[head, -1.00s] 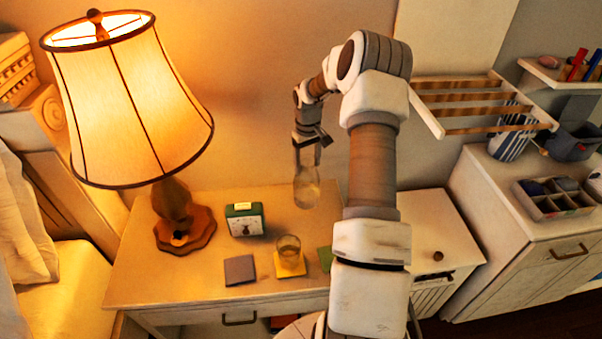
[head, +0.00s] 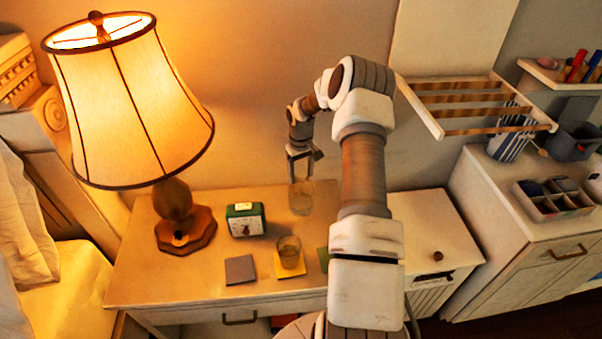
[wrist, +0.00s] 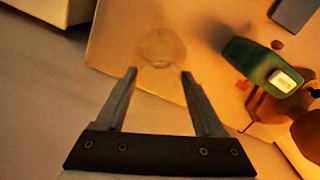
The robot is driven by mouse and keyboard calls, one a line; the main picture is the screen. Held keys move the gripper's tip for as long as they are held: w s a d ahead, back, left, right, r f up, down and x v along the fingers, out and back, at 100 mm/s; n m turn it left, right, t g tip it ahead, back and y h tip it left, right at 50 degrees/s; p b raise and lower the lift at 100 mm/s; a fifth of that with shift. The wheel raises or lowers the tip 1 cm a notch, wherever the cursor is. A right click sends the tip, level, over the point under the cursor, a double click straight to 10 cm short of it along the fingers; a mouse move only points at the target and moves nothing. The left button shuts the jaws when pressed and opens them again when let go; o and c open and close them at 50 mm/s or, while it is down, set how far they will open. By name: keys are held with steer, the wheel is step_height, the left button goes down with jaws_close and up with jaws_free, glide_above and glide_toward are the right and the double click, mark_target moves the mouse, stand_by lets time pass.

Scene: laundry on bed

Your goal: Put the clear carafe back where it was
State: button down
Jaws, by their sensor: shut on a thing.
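The clear carafe (head: 301,198) is upright over the back of the nightstand top (head: 140,262), behind the glass and to the right of the clock. My gripper (head: 301,172) points down from above and is shut on its upper part. In the wrist view my gripper's fingers (wrist: 160,75) stand apart with the see-through carafe between them, its round outline (wrist: 162,47) faint beyond the tips. I cannot tell whether its base touches the top.
A green clock (head: 245,219) and a lit lamp (head: 178,215) stand to the left. A glass (head: 289,251) sits on a yellow coaster (head: 284,271). A grey coaster (head: 240,269) lies left of it; a green coaster (head: 323,258) is partly hidden by my arm.

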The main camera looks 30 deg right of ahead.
jaws_free()
step_height(320, 180, up, 12)
stand_by(0.5)
steer(key=shift+s+a+r, duration=0.1)
steer(key=shift+r, duration=0.05)
